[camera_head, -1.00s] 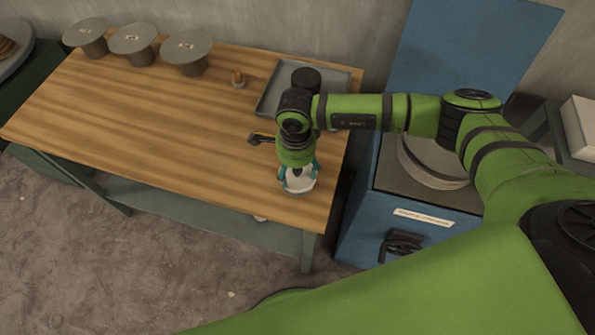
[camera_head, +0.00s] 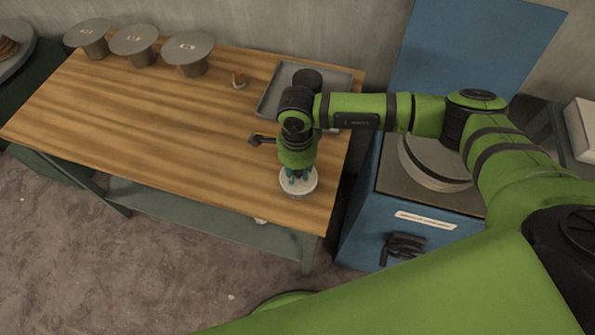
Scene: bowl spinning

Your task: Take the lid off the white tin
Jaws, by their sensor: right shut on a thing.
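The white tin (camera_head: 298,192) stands on the wooden table near its front right edge, seen from above as a pale round shape. My right gripper (camera_head: 298,177) points down over it, with its teal fingertips close together at the middle of the tin's top. It is shut on the lid there; the grip itself is mostly hidden by the wrist. I cannot tell any gap between lid and tin. My left gripper is not in view.
A grey tray (camera_head: 268,98) with a dark round object (camera_head: 307,79) lies behind my right arm. A blue cabinet (camera_head: 380,215) stands right of the table. The table's middle is clear.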

